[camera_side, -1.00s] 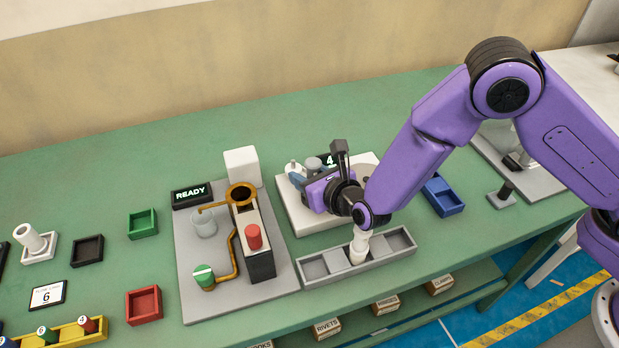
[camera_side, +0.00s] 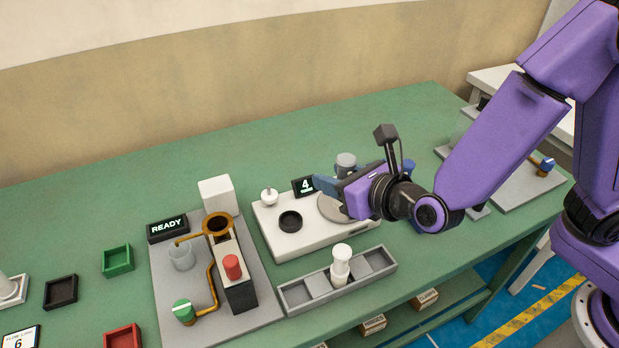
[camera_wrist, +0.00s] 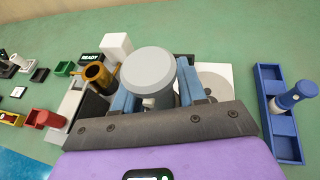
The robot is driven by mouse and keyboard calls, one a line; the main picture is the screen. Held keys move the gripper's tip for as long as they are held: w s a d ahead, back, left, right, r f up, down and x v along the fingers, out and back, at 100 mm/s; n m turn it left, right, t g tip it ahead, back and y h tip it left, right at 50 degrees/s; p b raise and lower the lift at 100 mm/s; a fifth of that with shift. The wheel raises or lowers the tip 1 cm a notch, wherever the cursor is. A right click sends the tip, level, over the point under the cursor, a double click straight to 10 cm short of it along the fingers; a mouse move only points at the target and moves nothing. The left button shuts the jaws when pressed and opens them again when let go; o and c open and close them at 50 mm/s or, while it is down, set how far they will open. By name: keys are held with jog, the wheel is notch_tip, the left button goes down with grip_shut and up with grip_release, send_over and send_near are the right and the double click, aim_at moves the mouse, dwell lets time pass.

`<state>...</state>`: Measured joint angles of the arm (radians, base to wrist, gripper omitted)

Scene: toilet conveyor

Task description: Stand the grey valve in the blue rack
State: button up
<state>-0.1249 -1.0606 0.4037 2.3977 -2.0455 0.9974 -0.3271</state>
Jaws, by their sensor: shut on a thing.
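The grey valve (camera_wrist: 148,70) is between the blue fingers of my gripper (camera_wrist: 155,92) in the wrist view, its broad round top facing the camera. In the side view the valve's grey top (camera_side: 346,160) shows above my gripper (camera_side: 342,180), which is shut on it above the right part of the white machine. The valve's lower part is hidden by the fingers. The blue rack (camera_wrist: 270,82) is to the right of my gripper in the wrist view, with a blue-topped valve (camera_wrist: 296,95) standing in it. In the side view my gripper mostly hides the rack.
The white machine (camera_side: 268,222) has a round plate and a display reading 4. A grey rack (camera_side: 295,296) in front holds a white-topped valve (camera_side: 341,262). A station with a READY sign (camera_side: 167,228) stands left. Open green table lies behind.

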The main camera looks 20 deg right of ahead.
jog(key=shift+s+d+r, duration=0.35)
jog(key=shift+s+d, duration=0.05)
jog(key=shift+s, duration=0.2)
jog(key=shift+s+d+r, duration=0.3)
jog(key=shift+s+d, duration=0.1)
jog(key=shift+s, duration=0.15)
jog(key=s+d+f+m+g+h, duration=0.2)
jog(key=s+d+m+g+h, duration=0.3)
jog(key=s+d+m+h, duration=0.5)
jog(key=s+d+f+m+g+h, duration=0.1)
jog(key=s+d+m+g+h, duration=0.45)
jog(key=d, duration=0.95)
jog(key=w+f, duration=0.3)
jog(key=w, duration=0.2)
jog(key=w+a+f+m, duration=0.1)
jog(key=w+f, duration=0.1)
jog(key=w, duration=0.3)
jog(key=w+a+f+m+t+h, duration=0.1)
jog(key=w+f, duration=0.2)
jog(key=w, duration=0.2)
jog(key=shift+f, duration=0.35)
jog(key=shift+w+a+f, duration=0.1)
jog(key=shift+w+f, duration=0.35)
jog(key=shift+f, duration=0.15)
jog(key=shift+w+f, duration=0.1)
jog(key=shift+f, duration=1.5)
jog(key=shift+f, duration=0.2)
